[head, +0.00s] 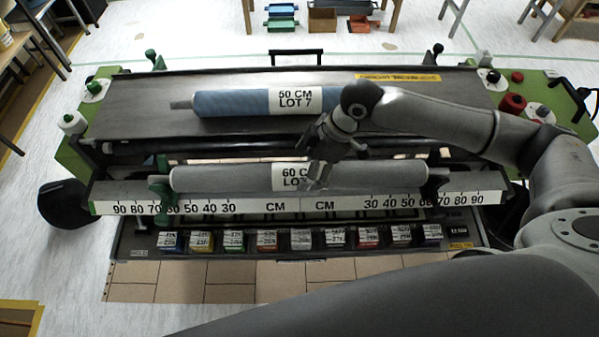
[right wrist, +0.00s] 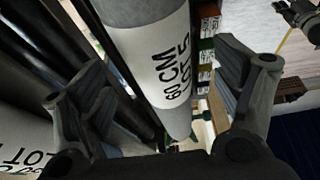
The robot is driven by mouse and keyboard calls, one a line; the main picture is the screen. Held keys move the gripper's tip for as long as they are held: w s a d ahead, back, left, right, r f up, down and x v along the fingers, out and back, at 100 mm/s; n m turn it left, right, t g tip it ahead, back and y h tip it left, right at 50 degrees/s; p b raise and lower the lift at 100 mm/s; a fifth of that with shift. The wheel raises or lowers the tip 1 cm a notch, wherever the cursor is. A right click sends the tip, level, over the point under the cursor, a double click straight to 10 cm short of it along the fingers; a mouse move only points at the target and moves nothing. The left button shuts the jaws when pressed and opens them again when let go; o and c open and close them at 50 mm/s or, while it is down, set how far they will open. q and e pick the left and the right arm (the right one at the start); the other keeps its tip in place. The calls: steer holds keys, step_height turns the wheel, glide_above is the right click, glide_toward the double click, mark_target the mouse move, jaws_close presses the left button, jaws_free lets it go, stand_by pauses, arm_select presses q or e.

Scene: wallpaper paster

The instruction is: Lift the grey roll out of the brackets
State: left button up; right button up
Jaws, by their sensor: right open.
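The grey roll (head: 378,178), with a white label reading 60 CM, lies level along the front of the machine, behind the number scale. Its left end is at a green bracket (head: 160,182) and its right end at a dark bracket (head: 437,180). My right gripper (head: 318,172) is over the middle of the roll, hiding part of the label. In the right wrist view its fingers are open, one on each side of the grey roll (right wrist: 142,12). Whether they touch it cannot be told. My left gripper is not seen.
A blue roll (head: 235,103) labelled 50 CM LOT 7 lies on the flat bed behind. A number scale (head: 260,206) runs in front of the grey roll. Several small coloured boxes (head: 267,240) stand in a row below it. Red knobs (head: 512,104) sit at the right end.

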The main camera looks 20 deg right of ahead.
mark_target(304, 168)
steer(key=p+x, duration=0.1)
steer(key=x, duration=0.2)
steer(key=shift+w+a+f, duration=0.1)
steer(key=shift+a+f, duration=0.05)
steer(key=shift+a, duration=0.1)
steer(key=shift+a+f, duration=0.15)
steer(key=shift+f, duration=0.2)
steer(key=shift+w+f, duration=0.1)
steer(key=shift+f, duration=0.05)
steer(key=c, duration=1.9)
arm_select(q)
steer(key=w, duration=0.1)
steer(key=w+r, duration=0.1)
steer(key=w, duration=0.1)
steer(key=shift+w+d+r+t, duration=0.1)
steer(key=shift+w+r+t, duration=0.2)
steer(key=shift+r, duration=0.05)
arm_select(e)
steer(key=shift+w, duration=0.1)
jaws_close()
